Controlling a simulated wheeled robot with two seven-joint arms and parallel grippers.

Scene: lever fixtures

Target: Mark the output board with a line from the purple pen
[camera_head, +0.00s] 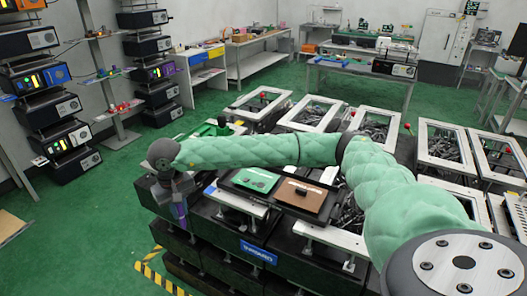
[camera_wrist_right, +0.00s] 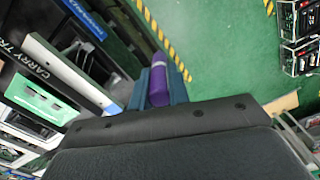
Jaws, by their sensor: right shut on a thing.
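My right gripper (camera_head: 178,196), on the arm with the green sleeve, is beyond the left end of the fixture table and points down. It is shut on the purple pen (camera_head: 180,211). In the right wrist view the pen (camera_wrist_right: 158,86) sits between the two teal fingers (camera_wrist_right: 159,92). Two boards lie on the fixture table to the right of the gripper: a green one (camera_head: 254,180) and a brown one (camera_head: 301,195) with a small dark block on it. I cannot read which one is the output board. My left gripper is not in view.
Metal-framed bins (camera_head: 310,113) stand behind the boards. A black tray edge lettered "CARRY TRAY" (camera_wrist_right: 28,53) lies left of the pen in the wrist view. Yellow-black floor tape (camera_head: 150,268) and open green floor (camera_head: 90,225) are left of the table.

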